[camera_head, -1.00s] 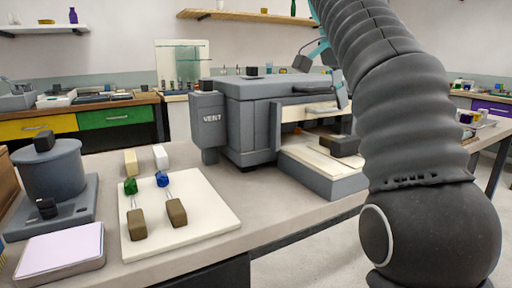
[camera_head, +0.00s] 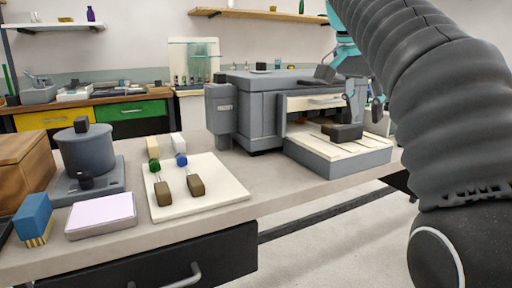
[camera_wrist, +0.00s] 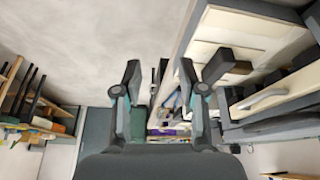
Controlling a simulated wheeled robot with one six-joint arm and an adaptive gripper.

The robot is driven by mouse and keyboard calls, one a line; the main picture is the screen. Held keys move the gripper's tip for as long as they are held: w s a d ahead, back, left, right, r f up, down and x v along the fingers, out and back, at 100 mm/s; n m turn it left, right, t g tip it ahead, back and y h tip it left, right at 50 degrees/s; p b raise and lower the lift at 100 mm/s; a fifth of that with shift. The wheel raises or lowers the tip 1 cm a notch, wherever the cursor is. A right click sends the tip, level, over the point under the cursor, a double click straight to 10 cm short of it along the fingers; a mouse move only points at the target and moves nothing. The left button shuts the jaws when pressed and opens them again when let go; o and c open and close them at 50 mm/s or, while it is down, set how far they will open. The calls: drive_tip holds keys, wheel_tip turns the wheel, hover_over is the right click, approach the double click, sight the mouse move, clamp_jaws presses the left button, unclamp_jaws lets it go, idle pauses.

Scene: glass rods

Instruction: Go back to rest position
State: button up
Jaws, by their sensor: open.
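My gripper (camera_wrist: 160,88) is open in the wrist view, with its two dark fingers apart and nothing between them. In the head view my gripper (camera_head: 377,108) is partly hidden beside my arm, at the right of the grey kiln (camera_head: 268,105). Two rods, one with a green glass end (camera_head: 154,166) and one with a blue glass end (camera_head: 181,160), lie on a white board (camera_head: 225,184). Each has a brown block-like handle at its near end. The kiln's front is open over a pale slatted shelf (camera_head: 340,150).
A dark block (camera_head: 343,132) sits on the kiln shelf. Left of the board are a grey round device (camera_head: 87,150), a pale pad (camera_head: 101,214), a blue brush (camera_head: 34,218) and a wooden box (camera_head: 22,170). The floor right of the bench (camera_head: 335,235) is clear.

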drive_tip(key=s+a+f+n+t+y, duration=0.1)
drive_tip(key=s+f+n, duration=0.2)
drive_tip(key=s+f, duration=0.3)
drive_tip(key=s+a+f+n+t+y, duration=0.1)
drive_tip(key=s+f, duration=0.6)
drive_tip(key=f, duration=0.8)
drive_tip(key=s+a+f+n+t+y, duration=0.1)
drive_tip(key=s+a+f+n, duration=0.1)
drive_tip(key=s+f+n, duration=0.4)
wheel_tip(320, 180, down, 5)
drive_tip(key=shift+s+a+r+y, duration=0.15)
drive_tip(key=shift+s+a+y, duration=0.25)
drive_tip(key=shift+s, duration=0.15)
